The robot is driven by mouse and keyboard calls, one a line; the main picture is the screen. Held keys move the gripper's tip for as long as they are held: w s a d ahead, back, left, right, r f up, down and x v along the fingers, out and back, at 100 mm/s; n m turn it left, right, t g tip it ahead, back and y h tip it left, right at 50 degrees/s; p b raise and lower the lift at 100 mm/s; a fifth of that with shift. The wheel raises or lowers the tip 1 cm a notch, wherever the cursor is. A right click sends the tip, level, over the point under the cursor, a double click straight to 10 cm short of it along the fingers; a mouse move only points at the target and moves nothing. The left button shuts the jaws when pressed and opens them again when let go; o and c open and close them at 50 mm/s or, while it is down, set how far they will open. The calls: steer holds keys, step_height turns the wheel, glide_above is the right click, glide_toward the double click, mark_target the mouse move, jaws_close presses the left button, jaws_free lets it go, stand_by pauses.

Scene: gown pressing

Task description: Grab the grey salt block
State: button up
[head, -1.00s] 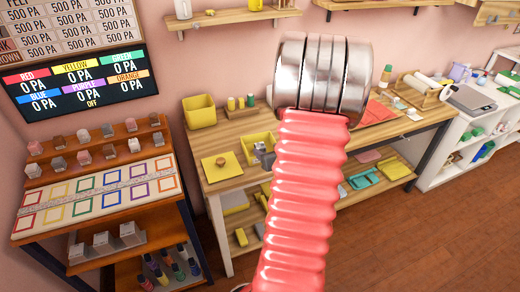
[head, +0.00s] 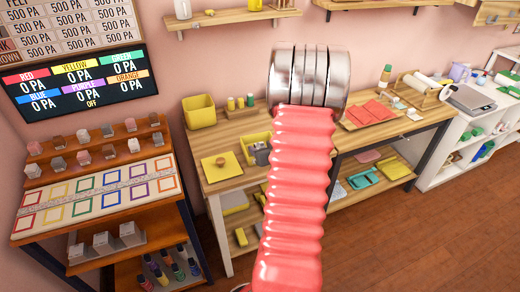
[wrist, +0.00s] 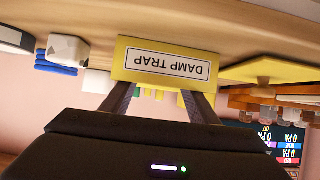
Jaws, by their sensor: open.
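Small salt blocks in pink, brown and grey tones stand in two rows on the wooden rack at the left in the head view. Greyish ones include a block in the back row (head: 107,131) and one at the front left (head: 32,170); I cannot tell which is the grey salt block. In the wrist view, which looks upside down, my gripper (wrist: 159,97) has its two dark fingers spread apart with nothing held. A yellow box marked DAMP TRAP (wrist: 165,65) shows beyond the fingertips. My gripper is hidden behind my arm in the head view, away from the rack.
A mat with coloured squares (head: 98,190) lies below the block rows. A wooden table (head: 214,187) beside the rack carries a yellow bin (head: 199,112), a yellow board (head: 222,165) and a red item (head: 370,112). A pressure sign (head: 82,84) hangs above. Brown floor lies open at the right.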

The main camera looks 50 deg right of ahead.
mark_target(260, 145)
steer(key=shift+x, duration=1.35)
steer(key=c, duration=1.2)
steer(key=shift+r, duration=0.2)
steer(key=shift+r, duration=4.85)
